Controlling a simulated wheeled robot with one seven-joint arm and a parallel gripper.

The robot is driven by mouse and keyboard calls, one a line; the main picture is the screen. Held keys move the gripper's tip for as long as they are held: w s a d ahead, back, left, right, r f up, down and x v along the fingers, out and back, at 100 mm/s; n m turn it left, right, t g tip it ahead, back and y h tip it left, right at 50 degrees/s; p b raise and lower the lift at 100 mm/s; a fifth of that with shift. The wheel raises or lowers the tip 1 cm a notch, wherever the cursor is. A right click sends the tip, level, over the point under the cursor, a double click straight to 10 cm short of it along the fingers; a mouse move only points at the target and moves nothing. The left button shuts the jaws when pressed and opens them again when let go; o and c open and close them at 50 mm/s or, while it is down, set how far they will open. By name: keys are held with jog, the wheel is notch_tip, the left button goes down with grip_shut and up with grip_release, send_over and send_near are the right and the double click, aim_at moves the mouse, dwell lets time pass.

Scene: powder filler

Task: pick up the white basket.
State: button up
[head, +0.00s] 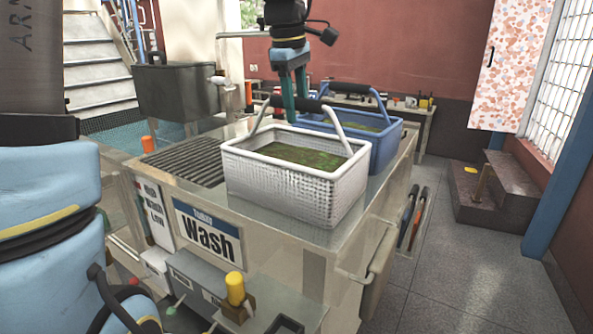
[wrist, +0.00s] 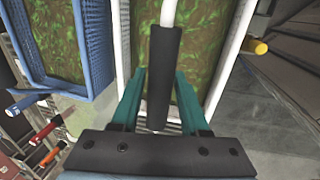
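The white basket (head: 290,190) stands on the wash station's top in the head view, with green-brown contents inside. Its raised white handle has a black grip (head: 308,104), and this grip also shows in the wrist view (wrist: 165,70). My gripper (head: 291,112) points down at the handle, above the basket. In the wrist view my gripper (wrist: 160,88) has its teal fingers apart, one on each side of the black grip. A narrow gap shows on the grip's left side. Contact on the right side cannot be told.
A blue basket (head: 386,143) with similar contents stands close behind and right of the white one. The wash station (head: 270,240) has a ribbed drain area (head: 185,162) at left. Dark steps (head: 500,190) stand at right, with clear floor before them.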

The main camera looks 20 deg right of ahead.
grip_shut()
jog(key=shift+r, duration=0.1)
